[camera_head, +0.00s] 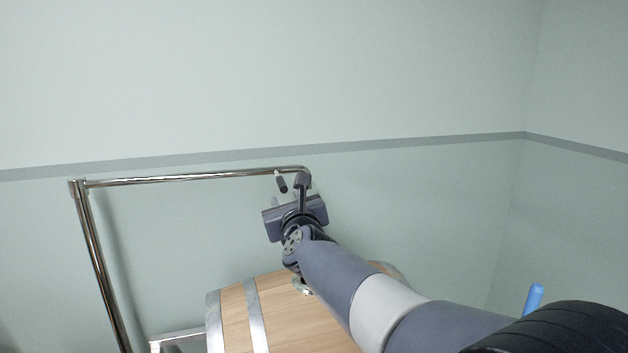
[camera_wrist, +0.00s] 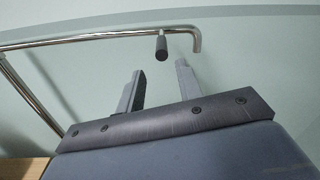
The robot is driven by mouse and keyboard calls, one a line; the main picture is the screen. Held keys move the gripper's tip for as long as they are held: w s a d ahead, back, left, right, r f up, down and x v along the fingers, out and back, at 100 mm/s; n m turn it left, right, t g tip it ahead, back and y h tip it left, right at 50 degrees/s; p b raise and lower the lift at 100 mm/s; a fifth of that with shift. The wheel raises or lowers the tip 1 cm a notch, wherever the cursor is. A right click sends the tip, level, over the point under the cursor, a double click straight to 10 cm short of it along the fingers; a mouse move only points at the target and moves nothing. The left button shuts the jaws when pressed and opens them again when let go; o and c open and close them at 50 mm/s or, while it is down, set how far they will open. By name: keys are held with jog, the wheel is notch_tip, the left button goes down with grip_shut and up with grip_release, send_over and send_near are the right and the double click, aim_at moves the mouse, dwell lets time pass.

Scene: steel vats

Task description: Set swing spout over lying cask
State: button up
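The swing spout (camera_head: 190,178) is a chrome pipe running level from a chrome post (camera_head: 98,262) at the left, with its end bent down at the right. A dark grip handle (camera_head: 281,183) hangs from the pipe near that end. It also shows in the wrist view (camera_wrist: 162,47), just beyond and between my fingertips. My gripper (camera_wrist: 158,72) is open and empty, its two grey fingers apart, with no visible contact with the handle. The wooden cask (camera_head: 285,318) with metal hoops lies on its side below, partly hidden by my arm. I cannot tell whether the spout's end is above it.
A metal frame bar (camera_head: 180,335) stands at the cask's left end. A pale green wall (camera_head: 400,90) with a darker stripe closes off the back and right. A blue rod-like thing (camera_head: 533,298) shows at the lower right.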

aim_at(281, 181)
jog(key=shift+w+r, duration=0.1)
jog(key=shift+w, duration=0.5)
jog(key=shift+w+a+p, duration=0.1)
jog(key=shift+w+p, duration=0.2)
jog(key=shift+w, duration=0.05)
jog(key=p+x, duration=0.3)
jog(key=x, duration=0.6)
jog(key=shift+w, duration=0.15)
grip_shut()
